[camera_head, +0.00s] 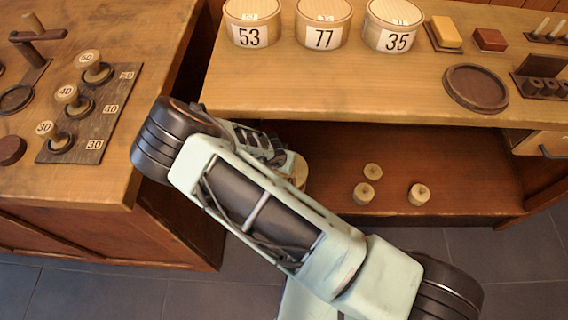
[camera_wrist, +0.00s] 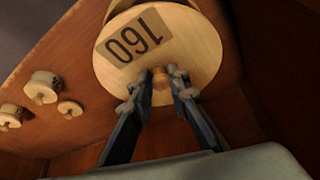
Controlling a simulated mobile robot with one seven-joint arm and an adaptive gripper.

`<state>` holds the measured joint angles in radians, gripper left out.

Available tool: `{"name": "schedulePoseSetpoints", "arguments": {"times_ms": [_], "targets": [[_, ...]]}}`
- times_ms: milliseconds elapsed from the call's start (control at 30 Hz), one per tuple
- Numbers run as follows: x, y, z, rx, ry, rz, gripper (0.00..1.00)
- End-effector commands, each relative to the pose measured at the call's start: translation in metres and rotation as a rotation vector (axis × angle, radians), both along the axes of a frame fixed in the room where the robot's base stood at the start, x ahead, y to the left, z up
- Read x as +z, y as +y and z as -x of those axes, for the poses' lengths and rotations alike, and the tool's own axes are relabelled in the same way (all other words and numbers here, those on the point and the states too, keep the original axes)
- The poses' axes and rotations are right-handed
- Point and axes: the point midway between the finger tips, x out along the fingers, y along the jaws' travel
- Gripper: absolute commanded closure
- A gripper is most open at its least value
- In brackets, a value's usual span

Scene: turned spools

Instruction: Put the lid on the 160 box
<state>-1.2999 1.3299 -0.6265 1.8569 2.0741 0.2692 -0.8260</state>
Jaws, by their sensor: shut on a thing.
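My gripper (camera_wrist: 160,84) is shut on the small knob (camera_wrist: 160,76) of a round pale wooden lid (camera_wrist: 198,58) in the wrist view. A tan label reading 160 (camera_wrist: 133,35) shows upside down beside the knob. Another pale round edge (camera_wrist: 150,6), seemingly the box, shows behind the lid at the top. I cannot tell whether the lid touches it or is seated. In the head view my arm hides most of this; only a pale wooden curve (camera_head: 300,172) shows beside my gripper, in the lower shelf.
Several small spools (camera_head: 373,171) stand on the lower shelf (camera_head: 455,165), to the right. Boxes 53 (camera_head: 249,37), 77 (camera_head: 323,38) and 35 (camera_head: 391,39) stand on the top above, with a dark round tray (camera_head: 476,88). A side bench (camera_head: 150,60) is at left.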

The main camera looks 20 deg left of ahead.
Motion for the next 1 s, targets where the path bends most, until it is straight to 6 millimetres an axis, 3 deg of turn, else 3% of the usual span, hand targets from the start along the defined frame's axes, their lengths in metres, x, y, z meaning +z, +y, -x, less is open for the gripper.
{"name": "schedulePoseSetpoints", "arguments": {"times_ms": [533,1000], "targets": [[-0.042,0.000,0.000,-0.002,0.000,-0.001,1.00],[-0.045,0.000,0.000,-0.001,0.000,0.000,1.00]]}}
